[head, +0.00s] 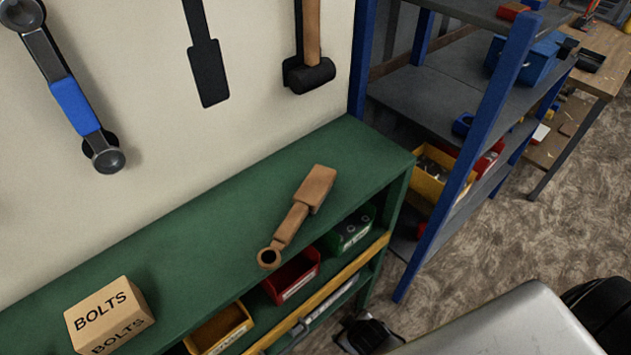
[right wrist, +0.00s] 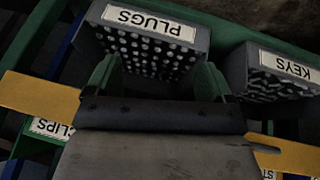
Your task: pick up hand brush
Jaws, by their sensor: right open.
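The hand brush (head: 300,212) is brown, with a thick block at one end and a narrower handle ending in a ring with a hole. It lies on the green bench top (head: 195,232) in the head view, with its ring end near the front edge. My right gripper (right wrist: 157,78) is open in the right wrist view, with two green fingers in front of a grey PLUGS bin (right wrist: 150,42). Nothing shows held between them. The brush is not in the right wrist view. My left gripper is not in view.
A BOLTS box (head: 110,316) stands on the bench at left. Below the top are red (head: 292,277), green and yellow bins behind a yellow rail (head: 318,296). A blue-framed shelf (head: 480,135) stands at right. Tools hang on the wall, including a hammer (head: 310,70).

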